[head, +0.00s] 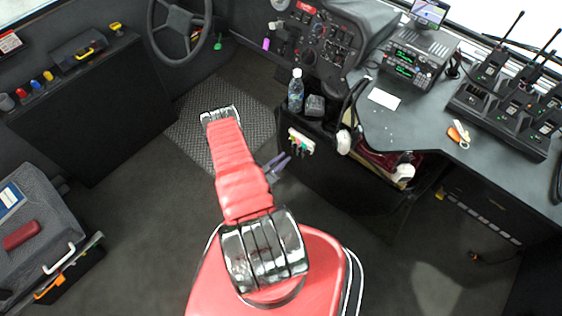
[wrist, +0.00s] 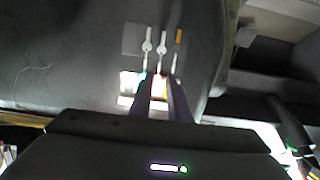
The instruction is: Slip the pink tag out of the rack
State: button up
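A small white rack (head: 301,141) with several coloured tags is on the side of the dark console in the head view. My gripper (head: 281,160) is just left of and below it, with its two fingers apart. In the wrist view my gripper (wrist: 160,78) points at the hanging keys (wrist: 162,43), with a gap between its fingers. I cannot pick out the pink tag for sure in the head view.
A water bottle (head: 296,90) stands on the console above the rack. A white-and-black headset (head: 344,141) hangs right of it. The steering wheel (head: 180,25) is at the upper left.

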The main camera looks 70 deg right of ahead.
aim_at(298, 147)
jog(key=x, duration=0.8)
dwell(0.5)
jog(key=shift+c, duration=0.3)
grip_shut()
